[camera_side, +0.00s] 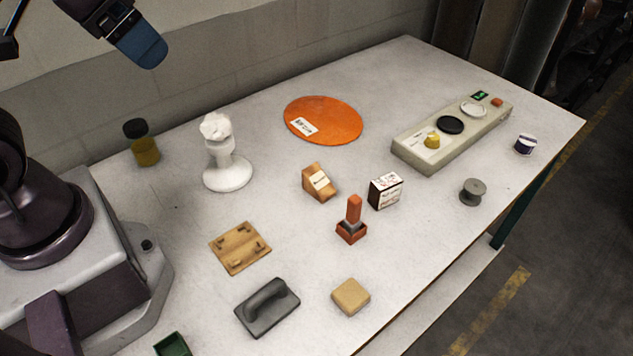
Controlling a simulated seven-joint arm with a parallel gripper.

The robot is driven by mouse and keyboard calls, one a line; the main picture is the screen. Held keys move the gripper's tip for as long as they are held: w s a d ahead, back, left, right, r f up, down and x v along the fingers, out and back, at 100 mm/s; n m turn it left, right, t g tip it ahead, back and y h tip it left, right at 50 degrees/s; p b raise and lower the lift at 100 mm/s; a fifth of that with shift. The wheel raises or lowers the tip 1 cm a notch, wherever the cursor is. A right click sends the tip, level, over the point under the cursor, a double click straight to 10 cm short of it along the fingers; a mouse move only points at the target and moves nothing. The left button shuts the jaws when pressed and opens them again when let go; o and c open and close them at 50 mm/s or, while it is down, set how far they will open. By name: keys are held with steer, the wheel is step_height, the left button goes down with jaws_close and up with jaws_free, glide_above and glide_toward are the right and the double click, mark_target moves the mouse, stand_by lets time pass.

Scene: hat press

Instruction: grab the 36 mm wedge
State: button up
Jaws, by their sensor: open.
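A wooden wedge (313,188) with a white label stands near the middle of the white table; the label is too small to read. Its sloped face is turned to the right. My gripper (140,45) hangs at the top left, dark with a blue tip, well above the table and far from the wedge. It is open and nothing shows in it; part of it is cut off by the picture's top edge.
A small labelled box (385,191) and a red-brown stamp-like piece (353,220) stand close right of the wedge. A white stand (228,172) is to its left, an orange disc (335,120) behind. A control box (440,150) sits right. A wooden plate (240,247) lies front left.

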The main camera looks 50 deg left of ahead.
steer(key=shift+c, duration=1.2)
